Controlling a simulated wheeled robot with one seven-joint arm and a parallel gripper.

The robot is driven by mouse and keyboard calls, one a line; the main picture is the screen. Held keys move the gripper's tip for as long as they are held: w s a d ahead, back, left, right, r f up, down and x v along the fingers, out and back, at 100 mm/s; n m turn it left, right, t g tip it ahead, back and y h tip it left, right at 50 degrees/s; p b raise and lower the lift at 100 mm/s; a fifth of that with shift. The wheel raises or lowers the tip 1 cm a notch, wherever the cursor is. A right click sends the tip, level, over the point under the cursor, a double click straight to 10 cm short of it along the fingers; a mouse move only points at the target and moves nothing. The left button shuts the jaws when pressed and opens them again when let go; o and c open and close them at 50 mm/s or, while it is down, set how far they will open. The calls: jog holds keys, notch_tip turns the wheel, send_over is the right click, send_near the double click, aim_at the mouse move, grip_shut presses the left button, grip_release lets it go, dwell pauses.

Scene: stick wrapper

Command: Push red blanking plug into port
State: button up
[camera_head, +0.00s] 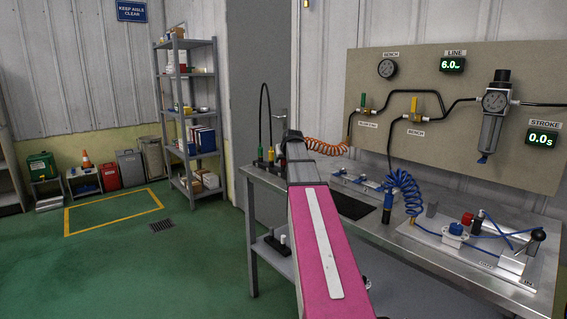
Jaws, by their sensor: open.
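A small red part (467,218) stands on the light plate (440,238) at the right of the bench, beside a blue and white fitting (455,229). I cannot tell whether it is the blanking plug or a knob. A smaller red item (271,155) is among coloured bottles at the bench's left end. The port cannot be made out at this size. My pink arm link rises through the middle and covers part of the bench. My gripper is not visible; the arm hides what lies behind it.
The metal bench (385,235) runs along the wall. A coiled blue hose (404,188) and an orange hose (325,147) hang over it. A panel (420,120) with gauges and valves is behind. A shelf rack (190,115) stands left; the green floor (150,270) there is clear.

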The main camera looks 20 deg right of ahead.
jog(key=shift+w+f, duration=0.3)
jog(key=shift+w, duration=0.05)
jog(key=c, duration=1)
